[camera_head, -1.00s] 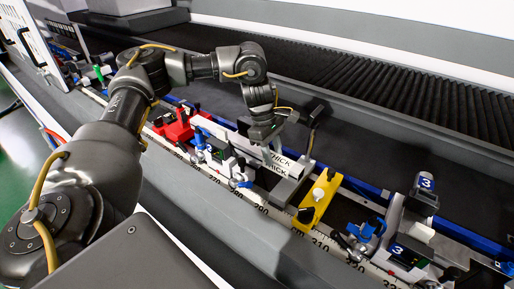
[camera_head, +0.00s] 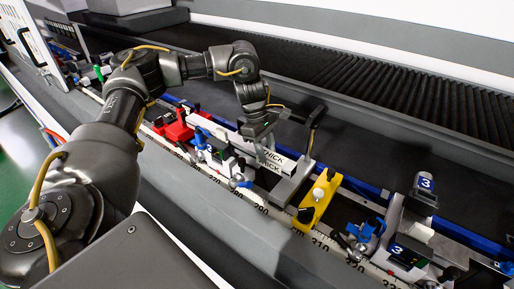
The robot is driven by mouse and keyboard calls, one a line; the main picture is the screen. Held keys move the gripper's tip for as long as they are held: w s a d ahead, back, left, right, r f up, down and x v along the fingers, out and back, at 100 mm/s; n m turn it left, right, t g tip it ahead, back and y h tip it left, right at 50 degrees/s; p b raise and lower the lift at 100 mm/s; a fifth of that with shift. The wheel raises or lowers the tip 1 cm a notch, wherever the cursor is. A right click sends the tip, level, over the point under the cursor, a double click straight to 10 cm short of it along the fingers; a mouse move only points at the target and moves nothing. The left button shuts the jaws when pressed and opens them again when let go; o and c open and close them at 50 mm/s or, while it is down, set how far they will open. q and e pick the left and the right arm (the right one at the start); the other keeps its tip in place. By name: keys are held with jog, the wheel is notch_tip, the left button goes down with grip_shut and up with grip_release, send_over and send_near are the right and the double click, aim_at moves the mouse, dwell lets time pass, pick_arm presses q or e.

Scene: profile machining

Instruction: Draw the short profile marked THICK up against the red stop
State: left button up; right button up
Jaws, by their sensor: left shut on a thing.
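The short profile marked THICK (camera_head: 272,159) is a pale bar lying along the machine bed, its label at its right end. My left gripper (camera_head: 262,143) is shut on it from above, near the labelled end. The red stop (camera_head: 177,128) stands at the left end of the profile. The gap or contact between the profile's left end and the red stop is too small to tell. My right gripper is not in view.
Blue and white clamps (camera_head: 212,152) stand at the front side of the profile. A yellow block (camera_head: 319,200) sits to the right, and clamps marked 3 (camera_head: 410,252) stand further right. A numbered scale (camera_head: 262,209) runs along the front. A dark ribbed conveyor (camera_head: 400,93) lies behind.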

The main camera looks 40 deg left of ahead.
pick_arm(q)
jog(key=shift+s+a, duration=0.1)
jog(key=shift+a, duration=1.05)
jog(key=shift+f, duration=0.1)
jog(key=o, duration=1.2)
jog(key=shift+r, duration=0.2)
jog(key=shift+b+v, duration=0.45)
jog(key=shift+v, duration=0.7)
jog(key=p+v, duration=0.1)
jog(key=v, duration=0.7)
